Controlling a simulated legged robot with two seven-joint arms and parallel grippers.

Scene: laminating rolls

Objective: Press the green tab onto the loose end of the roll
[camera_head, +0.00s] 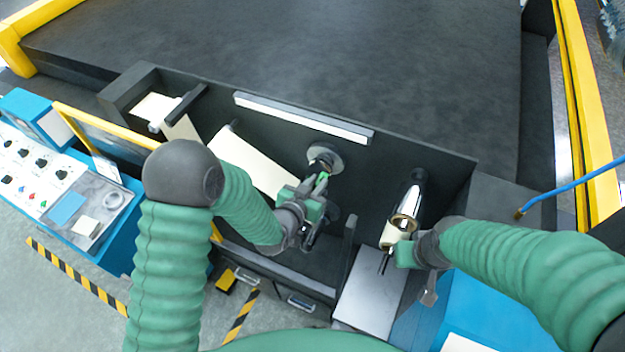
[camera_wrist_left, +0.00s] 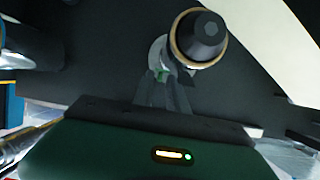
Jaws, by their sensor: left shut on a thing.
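My left gripper (camera_head: 318,188) is shut on a small green tab (camera_head: 322,180), in front of a round grey hub (camera_head: 324,156) on the dark machine face. In the left wrist view the fingertips (camera_wrist_left: 165,92) close together with a bit of green tab (camera_wrist_left: 163,71) between them. Just beside them is a roll end (camera_wrist_left: 200,38) with a tan rim and black core. I cannot tell whether the tab touches it. My right gripper (camera_head: 386,262) is at the lower end of a shiny spindle with a tan roll (camera_head: 396,236); its jaws are unclear. The roll's loose end is not clear.
A cream band (camera_head: 255,163) slants across the machine face to the left of my left gripper. A dark upright plate (camera_head: 346,250) stands between the two grippers. A blue control console (camera_head: 70,200) is at the left. A blue hose (camera_head: 570,187) hangs at the right.

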